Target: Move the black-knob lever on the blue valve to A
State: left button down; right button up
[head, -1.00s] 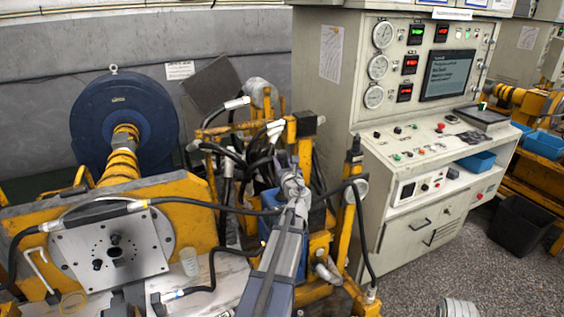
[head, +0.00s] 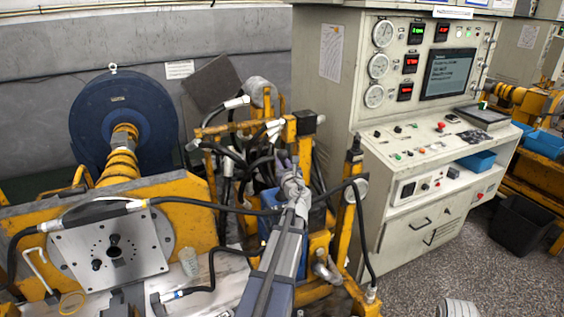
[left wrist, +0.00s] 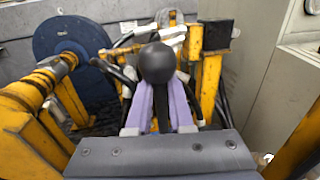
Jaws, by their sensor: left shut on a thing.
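The lever's round black knob (left wrist: 156,62) stands upright in the middle of the left wrist view, at the tips of my left gripper (left wrist: 160,98). Its purple-grey fingers are shut on the lever, with the knob showing above them. In the head view my left gripper (head: 290,172) reaches in from the front to the valve area. The knob is hard to make out there. A blue body (head: 268,230), likely the valve, shows partly behind my arm. The A mark cannot be read in either view.
Black hoses cross close around the gripper, and one hose (head: 365,240) loops down at its right. A yellow frame post (head: 350,220) stands to the right. The grey control console (head: 430,160) is farther right. A blue round motor housing (head: 90,140) is at left.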

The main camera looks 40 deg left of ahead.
pick_arm(q)
jog(key=shift+a+r, duration=0.15)
jog(key=shift+r, duration=0.05)
jog(key=s+a+f+n+y+b, duration=0.1)
jog(key=s+a+n+b, duration=0.2)
jog(key=s+n, duration=0.2)
jog(key=shift+s+f, duration=0.25)
jog(key=shift+s, duration=0.25)
jog(key=c, duration=1.1)
grip_release()
jog(key=shift+o, duration=1.3)
jog(key=shift+s, duration=0.15)
jog(key=shift+d, duration=0.15)
jog(key=b+v, duration=0.1)
jog(key=v, duration=0.6)
jog(key=shift+s+d, duration=0.2)
jog(key=shift+s, duration=0.05)
